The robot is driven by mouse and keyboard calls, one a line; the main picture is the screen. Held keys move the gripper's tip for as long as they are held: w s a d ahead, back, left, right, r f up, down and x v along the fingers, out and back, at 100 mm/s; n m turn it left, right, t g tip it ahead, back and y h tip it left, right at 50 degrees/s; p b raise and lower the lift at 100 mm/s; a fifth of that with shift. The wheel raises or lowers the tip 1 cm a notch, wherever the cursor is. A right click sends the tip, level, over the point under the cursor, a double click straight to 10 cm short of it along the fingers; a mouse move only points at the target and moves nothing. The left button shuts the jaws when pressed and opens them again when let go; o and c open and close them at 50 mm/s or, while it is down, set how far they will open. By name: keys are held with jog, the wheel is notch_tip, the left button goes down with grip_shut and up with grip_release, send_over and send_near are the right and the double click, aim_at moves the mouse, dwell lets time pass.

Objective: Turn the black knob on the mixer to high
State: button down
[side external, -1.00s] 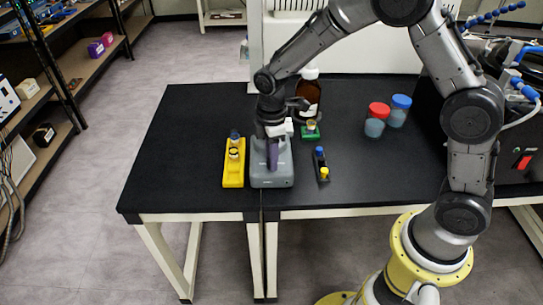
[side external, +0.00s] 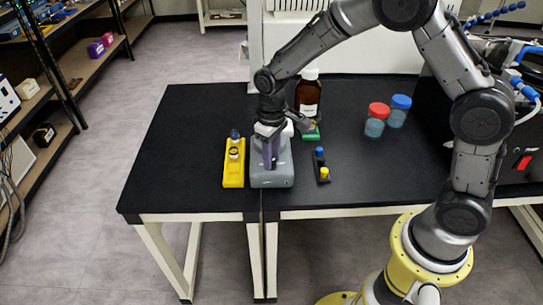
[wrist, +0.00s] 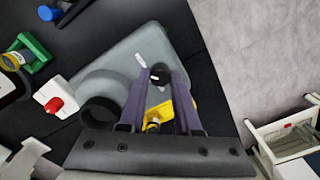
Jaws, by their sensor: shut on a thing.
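The mixer (side external: 272,178) is a grey box at the front of the black table, and its grey body (wrist: 150,45) also fills the middle of the wrist view. Its round black knob (wrist: 160,74) sits between the tips of my purple fingers. My gripper (wrist: 161,72) is shut on the knob, pointing down from above; in the side external view my gripper (side external: 270,167) reaches the mixer's top. The mixer's cup head (wrist: 100,110), with a dark opening, stands beside my fingers. The knob's pointer and scale cannot be read.
A yellow rack (side external: 233,178) stands close to the mixer's left. A small black rack (side external: 322,174) is on its right. A green rack (side external: 311,136) and a brown bottle (side external: 309,96) stand behind. Red-lidded (side external: 378,111) and blue-lidded (side external: 400,103) jars are farther right.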

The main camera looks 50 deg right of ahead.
jog(key=shift+r+m, duration=0.1)
jog(key=shift+m, duration=1.1)
jog(key=c, duration=0.6)
grip_release()
notch_tip(320, 180, up, 14)
jog(key=shift+d, duration=0.1)
